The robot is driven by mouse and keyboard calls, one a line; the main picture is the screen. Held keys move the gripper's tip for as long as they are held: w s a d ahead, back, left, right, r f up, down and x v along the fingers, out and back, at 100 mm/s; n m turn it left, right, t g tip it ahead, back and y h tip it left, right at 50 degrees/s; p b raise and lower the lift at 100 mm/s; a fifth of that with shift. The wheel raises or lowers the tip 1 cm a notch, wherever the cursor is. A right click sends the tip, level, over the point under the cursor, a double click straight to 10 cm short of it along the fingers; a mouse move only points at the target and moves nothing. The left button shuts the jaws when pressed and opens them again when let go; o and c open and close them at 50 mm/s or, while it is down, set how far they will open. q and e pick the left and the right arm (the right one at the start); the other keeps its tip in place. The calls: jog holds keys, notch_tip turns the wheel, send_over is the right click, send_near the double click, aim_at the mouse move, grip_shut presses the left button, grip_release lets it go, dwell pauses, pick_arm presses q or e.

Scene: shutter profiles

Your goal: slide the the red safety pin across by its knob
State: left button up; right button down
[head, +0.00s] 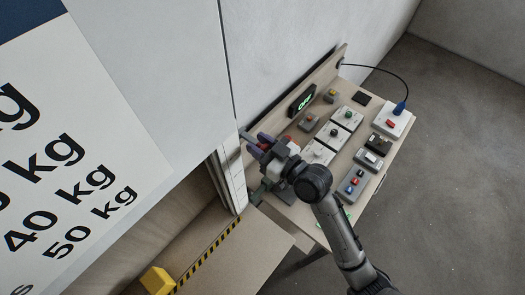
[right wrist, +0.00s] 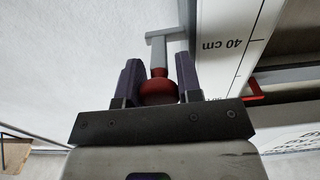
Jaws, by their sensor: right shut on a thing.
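The red knob (right wrist: 158,92) of the safety pin sits between the two purple-grey fingers of my right gripper (right wrist: 158,76) in the right wrist view. The gripper is shut on it. A narrower red collar and a grey rod with a crosspiece (right wrist: 166,48) extend beyond the knob. In the head view my right gripper (head: 259,143) is beside the edge of the tall white panel, and the knob cannot be made out there. My left gripper is not in view.
A white panel with a "40 cm" scale (right wrist: 232,45) stands close right of the fingers. A red piece (right wrist: 253,91) shows beyond its edge. In the head view, a table (head: 338,192) with switch boxes stands right of the gripper. A yellow block (head: 156,281) lies lower left.

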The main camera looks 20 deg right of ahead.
jog(key=shift+w+d, duration=0.2)
jog(key=shift+d, duration=0.1)
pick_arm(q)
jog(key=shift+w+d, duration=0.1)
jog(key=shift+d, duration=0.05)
pick_arm(e)
jog(key=c, duration=0.8)
grip_release()
jog(key=shift+d, duration=0.1)
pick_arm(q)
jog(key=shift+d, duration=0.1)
pick_arm(e)
jog(key=shift+s+d+f, duration=0.1)
jog(key=shift+s+d, duration=0.1)
jog(key=shift+s, duration=0.35)
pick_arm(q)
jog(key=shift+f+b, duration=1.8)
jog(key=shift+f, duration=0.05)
pick_arm(e)
jog(key=v, duration=1.2)
jog(key=shift+s, duration=0.3)
